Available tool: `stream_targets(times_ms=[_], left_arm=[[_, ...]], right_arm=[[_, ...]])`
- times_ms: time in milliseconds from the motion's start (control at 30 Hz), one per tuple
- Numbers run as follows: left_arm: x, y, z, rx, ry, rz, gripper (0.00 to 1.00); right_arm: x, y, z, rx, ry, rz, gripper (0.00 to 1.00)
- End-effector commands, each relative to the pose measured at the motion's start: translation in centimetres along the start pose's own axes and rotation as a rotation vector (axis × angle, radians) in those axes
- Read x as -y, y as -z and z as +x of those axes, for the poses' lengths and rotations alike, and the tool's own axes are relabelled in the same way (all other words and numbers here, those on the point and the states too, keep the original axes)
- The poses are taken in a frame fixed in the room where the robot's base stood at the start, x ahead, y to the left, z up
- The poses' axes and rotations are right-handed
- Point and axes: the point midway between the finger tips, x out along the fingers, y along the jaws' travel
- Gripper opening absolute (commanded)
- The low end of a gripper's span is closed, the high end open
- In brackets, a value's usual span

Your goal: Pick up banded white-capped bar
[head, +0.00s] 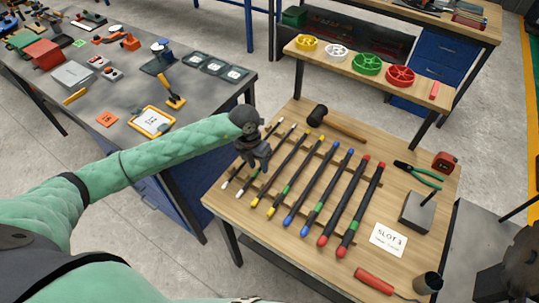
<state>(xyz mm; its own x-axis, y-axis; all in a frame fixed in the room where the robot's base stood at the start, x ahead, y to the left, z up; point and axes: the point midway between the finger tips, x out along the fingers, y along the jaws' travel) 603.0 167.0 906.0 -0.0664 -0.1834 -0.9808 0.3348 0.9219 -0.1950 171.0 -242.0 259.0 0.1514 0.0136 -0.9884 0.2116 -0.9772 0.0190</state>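Several dark bars with coloured end caps lie side by side on the wooden table. The white-capped bars are the leftmost ones: an outer one (231,178) and, to its right, a second white-capped bar (241,192). My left gripper (256,170) is over this second bar, fingers pointing down and apart. The gripper covers the bar's middle, so I cannot see a band there or tell whether the fingers touch it. Yellow-, blue- and red-capped pairs follow to the right; the right bar of each pair has a green band. My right gripper is not clearly in view.
A black mallet (318,116) lies behind the bars. Green-handled pliers (418,175), a grey block (416,212), a slot card (388,240) and a red-handled tool (374,281) lie to the right. A grey workbench (200,95) stands left, a shelf with coloured rings (368,64) behind.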

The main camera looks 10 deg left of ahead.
Motion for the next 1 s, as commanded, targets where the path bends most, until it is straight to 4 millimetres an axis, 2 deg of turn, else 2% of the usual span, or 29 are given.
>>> stream_targets(times_ms=[167,300,367,767,867,1000], left_arm=[[0.0,0.0,0.0,0.0,0.0,0.0,0.36],[0.0,0.0,0.0,0.0,0.0,0.0,0.09],[0.0,0.0,0.0,0.0,0.0,0.0,0.0],[0.1,-0.1,-0.4,0.001,0.0,0.0,0.0],[0.2,-0.1,-1.3,0.002,0.0,0.001,0.0],[0.7,-0.1,-3.6,0.002,0.0,0.0,0.0]], right_arm=[[0.0,0.0,0.0,-0.001,0.0,0.0,0.36],[0.0,0.0,0.0,0.0,0.0,0.0,0.36],[0.0,0.0,0.0,0.0,0.0,0.0,0.36],[0.0,-0.2,-0.1,0.001,0.0,0.001,0.36],[0.0,-0.2,-0.4,0.0,0.0,0.001,0.36],[-0.1,-0.9,-0.7,0.003,0.0,0.0,0.36]])
